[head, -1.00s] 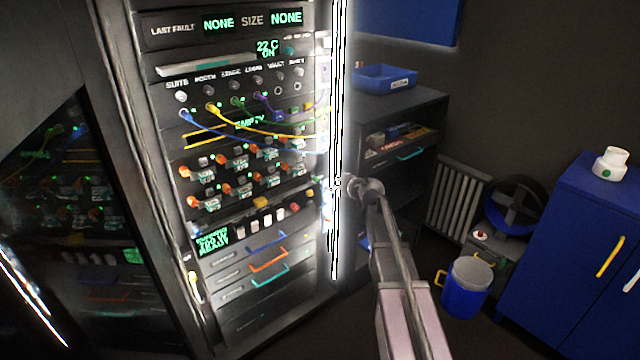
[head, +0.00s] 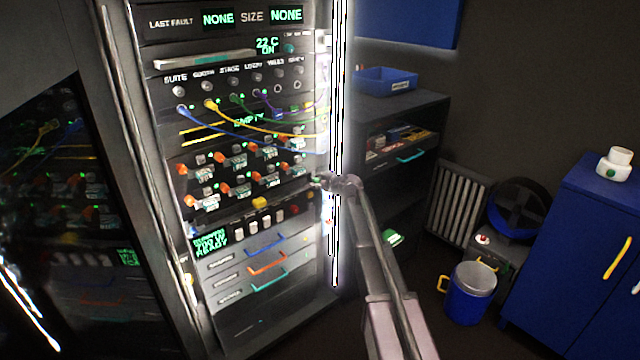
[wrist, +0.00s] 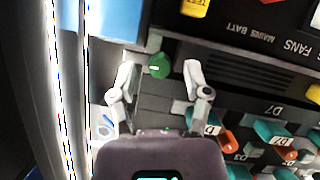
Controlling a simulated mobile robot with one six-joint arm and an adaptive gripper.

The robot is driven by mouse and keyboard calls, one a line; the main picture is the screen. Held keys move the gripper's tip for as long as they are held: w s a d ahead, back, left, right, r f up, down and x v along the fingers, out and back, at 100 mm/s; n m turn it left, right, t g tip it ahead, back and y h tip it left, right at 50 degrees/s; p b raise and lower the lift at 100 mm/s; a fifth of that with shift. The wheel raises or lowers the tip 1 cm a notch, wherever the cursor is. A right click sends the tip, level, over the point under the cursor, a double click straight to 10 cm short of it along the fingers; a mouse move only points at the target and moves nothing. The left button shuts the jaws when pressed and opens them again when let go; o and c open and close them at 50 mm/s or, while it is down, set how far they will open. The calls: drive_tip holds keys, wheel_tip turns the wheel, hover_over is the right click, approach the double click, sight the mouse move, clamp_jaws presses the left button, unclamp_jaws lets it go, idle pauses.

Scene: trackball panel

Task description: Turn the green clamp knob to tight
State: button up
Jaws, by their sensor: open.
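The green clamp knob (wrist: 160,66) shows in the wrist view, small and rounded, on the dark face of the rack. My gripper (wrist: 160,75) is open, with one pale fingertip on each side of the knob. There is a visible gap on both sides, and I cannot tell how deep the fingers reach around it. In the head view my gripper (head: 322,181) is at the right edge of the rack (head: 240,330), beside the rows of orange levers. The knob cannot be made out clearly there.
A bright vertical light strip (head: 336,100) runs close by my gripper. Orange levers (head: 292,171) and teal levers (wrist: 270,132) stick out nearby. A yellow part (wrist: 195,8) lies above the knob in the wrist view. Cables (head: 250,145) droop across the rack higher up.

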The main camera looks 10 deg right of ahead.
clamp_jaws()
